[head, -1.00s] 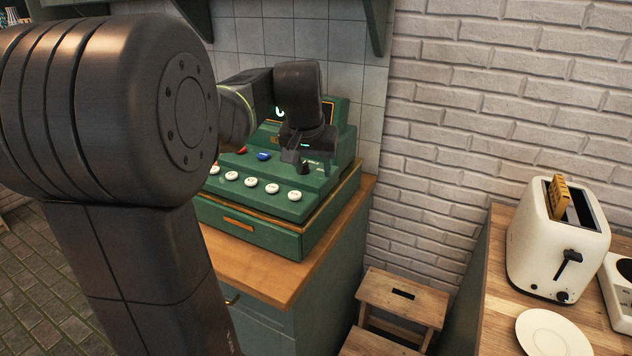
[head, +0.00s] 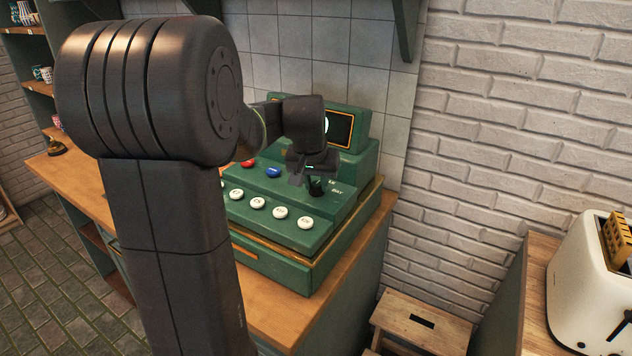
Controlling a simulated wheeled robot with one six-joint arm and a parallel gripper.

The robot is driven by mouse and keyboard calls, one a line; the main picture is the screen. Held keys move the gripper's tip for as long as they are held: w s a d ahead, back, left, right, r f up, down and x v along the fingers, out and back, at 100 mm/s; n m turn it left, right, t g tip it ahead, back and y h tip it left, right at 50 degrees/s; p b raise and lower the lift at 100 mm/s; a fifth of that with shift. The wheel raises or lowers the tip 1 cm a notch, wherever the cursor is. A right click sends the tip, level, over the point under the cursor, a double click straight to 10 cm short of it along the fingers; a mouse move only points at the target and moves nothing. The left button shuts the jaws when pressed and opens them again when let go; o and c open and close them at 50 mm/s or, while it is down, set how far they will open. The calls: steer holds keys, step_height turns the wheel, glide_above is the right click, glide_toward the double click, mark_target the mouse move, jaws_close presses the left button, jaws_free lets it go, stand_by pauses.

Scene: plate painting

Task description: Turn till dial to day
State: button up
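The green till (head: 352,205) stands on a wooden counter. Its small dark dial (head: 317,187) sits at the right of the sloped front, beside pale lettering; the word DAY (head: 337,190) reads to its lower right. My gripper (head: 312,174) hangs right above the dial, pointing down, and overlaps its upper part in the picture. I cannot tell whether the fingers touch the dial or how far apart they are. The dial's pointing direction is too small and covered to read.
White round buttons (head: 280,212) line the till's front, with a blue button (head: 273,172) and a red one behind. The display (head: 340,128) is partly hidden by my arm. A wooden stool (head: 421,322) and a toaster (head: 580,275) are to the right.

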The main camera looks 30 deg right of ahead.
steer(key=shift+c, duration=0.8)
steer(key=shift+m, duration=0.3)
steer(key=m+g+h+b, duration=0.1)
steer(key=m, duration=0.2)
steer(key=shift+w+m+b, duration=0.15)
steer(key=shift+m+b, duration=0.15)
steer(key=m+g+b, duration=0.1)
steer(key=m+g, duration=0.1)
steer(key=m, duration=0.2)
steer(key=shift+w+m, duration=0.1)
steer(key=shift+m, duration=0.2)
steer(key=o, duration=1)
steer(key=shift+a+r, duration=0.1)
steer(key=shift+r, duration=0.05)
